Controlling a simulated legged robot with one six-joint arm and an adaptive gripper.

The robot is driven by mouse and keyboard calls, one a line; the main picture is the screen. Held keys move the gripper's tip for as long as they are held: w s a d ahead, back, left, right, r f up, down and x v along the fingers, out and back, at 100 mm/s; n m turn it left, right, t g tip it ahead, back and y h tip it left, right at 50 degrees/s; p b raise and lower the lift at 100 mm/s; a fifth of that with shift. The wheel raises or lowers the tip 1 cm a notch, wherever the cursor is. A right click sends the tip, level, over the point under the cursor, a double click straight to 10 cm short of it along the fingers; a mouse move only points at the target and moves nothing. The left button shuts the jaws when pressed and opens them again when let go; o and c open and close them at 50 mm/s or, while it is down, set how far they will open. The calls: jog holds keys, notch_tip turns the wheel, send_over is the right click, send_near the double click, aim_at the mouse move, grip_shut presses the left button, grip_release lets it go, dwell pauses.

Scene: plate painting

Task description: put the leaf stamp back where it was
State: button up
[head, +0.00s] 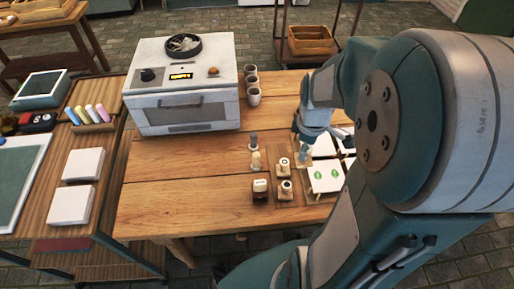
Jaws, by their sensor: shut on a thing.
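My gripper (304,148) is low over the right part of the wooden table, between the small stamps and the white tiles. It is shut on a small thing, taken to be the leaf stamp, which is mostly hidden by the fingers. A white tile (319,187) with two green leaf prints lies just below and right of the gripper. Two light stamps (284,165) (285,187) stand on a wooden holder (290,200) just left of the tile. Another stamp with a dark base (260,188) stands left of them.
Two small upright pieces (255,160) (253,140) stand nearby. A white oven (185,85) and several cups (253,96) are at the back. My arm hides the table's right side. The table's left front (180,195) is clear.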

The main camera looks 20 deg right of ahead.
jog(key=shift+w+d+f, duration=0.1)
jog(key=shift+w+d, duration=0.15)
jog(key=shift+w, duration=0.05)
jog(key=w+f, duration=0.3)
jog(key=w, duration=0.1)
jog(key=w+f, duration=0.3)
jog(key=w, duration=0.1)
jog(key=w+f, duration=0.3)
jog(key=w, duration=0.2)
jog(key=shift+w+d+f, duration=0.1)
jog(key=shift+d+f, duration=0.1)
jog(key=shift+f, duration=0.1)
jog(key=f, duration=0.1)
jog(key=a+f, duration=0.1)
jog(key=f, duration=0.1)
jog(key=shift+w+f, duration=0.1)
jog(key=shift+d, duration=0.15)
